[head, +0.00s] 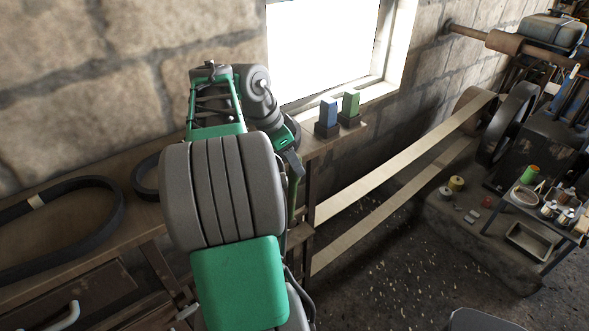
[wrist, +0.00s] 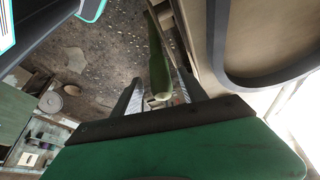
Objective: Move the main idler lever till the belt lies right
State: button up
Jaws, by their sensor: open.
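The belt (head: 400,163) runs as two pale strands from a drum and dark wheel at the right engine to behind my arm at the bench end. Where it meets the pulleys there is hidden, so I cannot tell how it lies. A green lever (wrist: 158,62) stands between the fingers of my gripper (wrist: 160,88) in the wrist view, its rounded end near the palm. The fingers are open on either side of it; contact is not clear. In the head view a thin green piece (head: 292,193), likely this lever, shows just below my gripper (head: 292,163).
A wooden bench (head: 75,235) along the wall carries dark loose belts (head: 118,212). The engine (head: 545,140) and a tray table with cans (head: 548,207) are at right.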

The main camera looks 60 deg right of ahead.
jog(key=shift+x, duration=1.3)
jog(key=shift+c, duration=0.5)
grip_shut()
